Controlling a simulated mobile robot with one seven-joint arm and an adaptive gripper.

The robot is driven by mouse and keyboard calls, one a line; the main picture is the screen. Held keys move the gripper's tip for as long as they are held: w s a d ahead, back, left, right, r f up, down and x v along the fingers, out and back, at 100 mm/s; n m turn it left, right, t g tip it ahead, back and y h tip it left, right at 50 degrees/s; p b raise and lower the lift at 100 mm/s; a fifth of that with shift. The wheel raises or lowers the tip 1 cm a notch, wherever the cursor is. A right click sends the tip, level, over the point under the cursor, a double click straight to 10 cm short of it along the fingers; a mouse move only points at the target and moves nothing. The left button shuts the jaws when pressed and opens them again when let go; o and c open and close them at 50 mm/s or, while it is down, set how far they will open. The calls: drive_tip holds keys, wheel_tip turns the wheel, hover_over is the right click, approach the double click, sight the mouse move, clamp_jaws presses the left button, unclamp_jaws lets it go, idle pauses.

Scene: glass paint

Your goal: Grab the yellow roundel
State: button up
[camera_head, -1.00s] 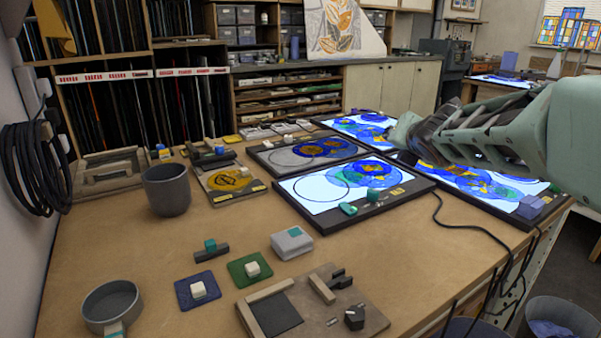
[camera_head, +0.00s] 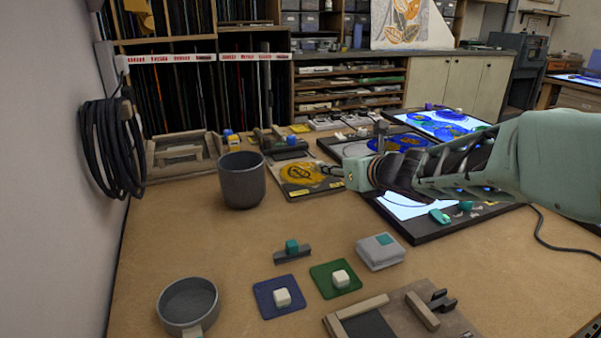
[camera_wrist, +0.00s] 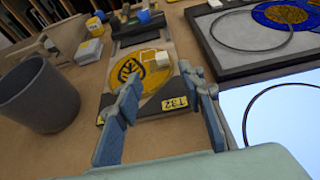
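The yellow roundel (camera_head: 300,174) is a flat amber disc with a dark pattern, lying on a dark-edged board at the back middle of the bench. In the wrist view the roundel (camera_wrist: 142,88) lies ahead of and between my fingers, with a small pale block (camera_wrist: 160,59) at its upper right. My gripper (camera_head: 348,174) comes in from the right, near the board's right edge. In the wrist view my gripper (camera_wrist: 158,82) is open, its two fingers spread with nothing between them. The fingers cover parts of the board and the disc's edges. I cannot tell their height above it.
A grey cup (camera_head: 242,181) stands left of the board. Blocks and fixtures stand behind.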

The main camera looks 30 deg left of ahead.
sight(304, 170)
drive_tip(key=shift+x, duration=4.75)
drive_tip(key=shift+d, duration=0.1)
drive_tip(key=shift+c, duration=0.3)
drive_tip(key=shift+r, duration=0.1)
clamp_jaws()
